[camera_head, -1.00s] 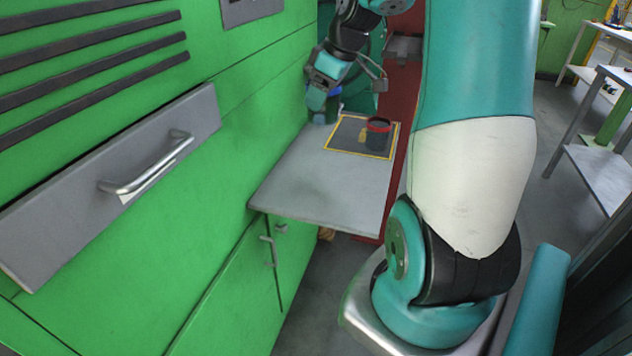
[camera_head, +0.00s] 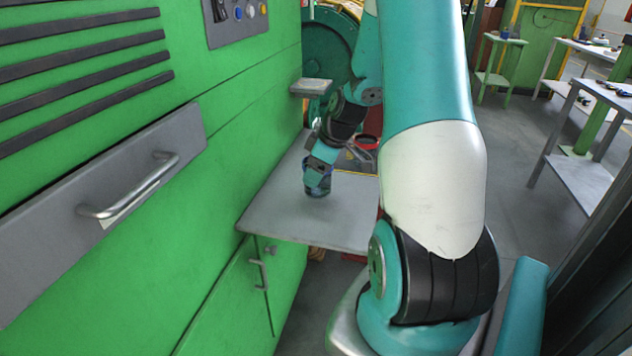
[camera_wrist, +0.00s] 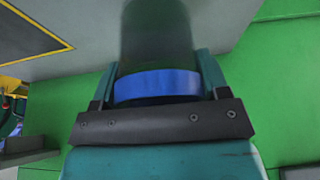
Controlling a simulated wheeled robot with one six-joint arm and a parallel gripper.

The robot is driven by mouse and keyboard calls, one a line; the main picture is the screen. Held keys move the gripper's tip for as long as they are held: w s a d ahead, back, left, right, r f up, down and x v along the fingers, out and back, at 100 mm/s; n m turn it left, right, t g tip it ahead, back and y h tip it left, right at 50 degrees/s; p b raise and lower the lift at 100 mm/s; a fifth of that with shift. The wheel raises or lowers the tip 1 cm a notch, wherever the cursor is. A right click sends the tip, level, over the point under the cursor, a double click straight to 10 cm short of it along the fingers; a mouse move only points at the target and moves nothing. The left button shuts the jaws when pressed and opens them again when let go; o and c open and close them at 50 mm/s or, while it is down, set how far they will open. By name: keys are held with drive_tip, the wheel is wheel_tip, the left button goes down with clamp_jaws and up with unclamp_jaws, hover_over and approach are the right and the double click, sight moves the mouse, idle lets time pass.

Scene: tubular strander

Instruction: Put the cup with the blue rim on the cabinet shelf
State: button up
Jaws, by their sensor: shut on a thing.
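The cup with the blue rim (camera_head: 317,184) is dark and appears upright over the grey shelf (camera_head: 285,218) beside the green cabinet. My gripper (camera_head: 320,168) is shut on it. In the wrist view the cup's blue rim (camera_wrist: 158,85) sits between the two teal fingers, and its dark body (camera_wrist: 155,35) reaches away over the grey surface. I cannot tell whether its base touches the shelf. The gripper hides part of the cup in the head view.
A cup with a red rim (camera_head: 367,141) stands farther back, mostly hidden by my arm. A yellow-bordered dark mat (camera_wrist: 28,30) shows in the wrist view. A small grey ledge (camera_head: 311,87) juts from the green wall. The shelf's front part is clear.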

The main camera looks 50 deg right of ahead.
drive_tip(key=shift+f, duration=1.6)
drive_tip(key=shift+f, duration=0.2)
drive_tip(key=o, duration=1.1)
drive_tip(key=shift+c, duration=0.2)
drive_tip(key=shift+r, duration=0.15)
